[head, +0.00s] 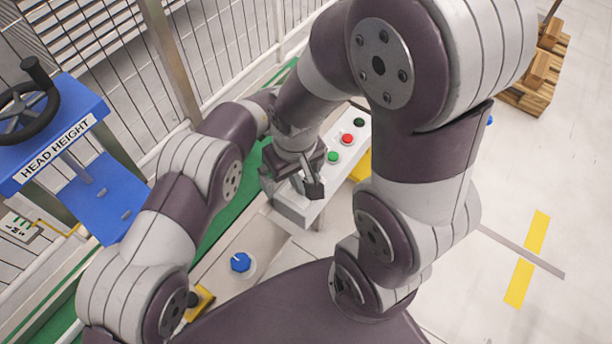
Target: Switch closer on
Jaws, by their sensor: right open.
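A light grey control box (345,137) runs diagonally in the middle of the head view. On its top are a green button (333,157), a red button (347,139) and a dark button (359,122). A blue knob (240,262) sits on a pale surface lower left. I cannot tell which control belongs to the closer. My right gripper (293,186) is open over the near end of the box, just left of and below the green button. It hides part of the box top; contact is unclear. My left arm reaches up behind the right one, and its gripper is hidden.
A blue stand (60,130) marked HEAD HEIGHT with a black handwheel (28,110) stands at left. A wire fence (215,50) runs behind. Wooden pallets (538,75) lie at upper right. The floor at right is clear, with yellow marking (527,258).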

